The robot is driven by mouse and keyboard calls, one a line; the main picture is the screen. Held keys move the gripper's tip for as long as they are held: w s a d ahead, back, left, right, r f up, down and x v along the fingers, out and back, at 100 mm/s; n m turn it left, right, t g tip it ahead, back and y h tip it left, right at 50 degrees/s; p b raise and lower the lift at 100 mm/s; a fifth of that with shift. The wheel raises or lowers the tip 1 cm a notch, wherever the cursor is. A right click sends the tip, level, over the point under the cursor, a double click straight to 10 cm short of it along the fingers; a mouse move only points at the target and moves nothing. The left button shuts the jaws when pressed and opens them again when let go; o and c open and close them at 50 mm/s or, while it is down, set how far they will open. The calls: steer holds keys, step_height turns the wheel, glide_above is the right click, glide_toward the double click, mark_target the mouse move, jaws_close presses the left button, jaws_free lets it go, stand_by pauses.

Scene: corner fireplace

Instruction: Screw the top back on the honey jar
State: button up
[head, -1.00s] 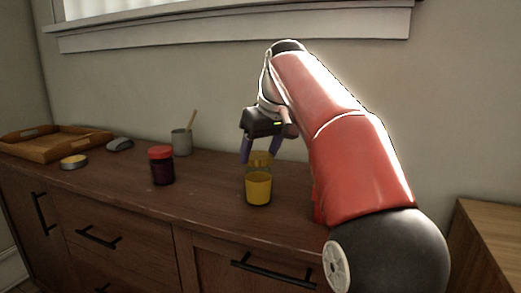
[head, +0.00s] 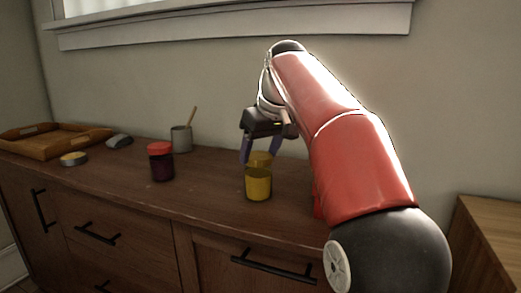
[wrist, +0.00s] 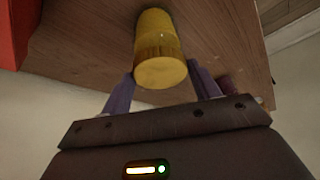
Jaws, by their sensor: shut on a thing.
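The honey jar (head: 258,188) is a clear jar with yellow contents, standing upright near the front edge of the wooden cabinet. Its yellow top (head: 261,158) is at the jar's mouth, between my fingers. My gripper (head: 260,152) points down from above and is shut on the top. In the wrist view, the round face of the top (wrist: 160,72) is between the two purple fingers (wrist: 160,88), with the jar (wrist: 155,25) right behind it. The top looks in line with the jar, but I cannot tell whether its thread is engaged.
A dark jar with a red lid (head: 161,165) stands left of the honey jar. Behind it is a grey cup with a wooden stick (head: 181,139). Farther left are a small round tin (head: 74,159), a grey mouse-like object (head: 119,141) and a wooden tray (head: 50,143). The cabinet top (head: 210,180) between the jars is clear.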

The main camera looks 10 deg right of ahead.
steer(key=shift+f+b, duration=0.3)
steer(key=shift+f, duration=0.15)
stand_by(0.8)
steer(key=shift+m+h+p, duration=0.3)
steer(key=shift+m+p, duration=0.1)
steer(key=shift+m, duration=0.3)
steer(key=shift+m+h, duration=0.3)
steer(key=shift+m, duration=0.5)
steer(key=shift+m+p, duration=0.6)
steer(key=shift+f+m+h, duration=0.1)
steer(key=shift+m+h, duration=0.5)
steer(key=shift+m, duration=0.3)
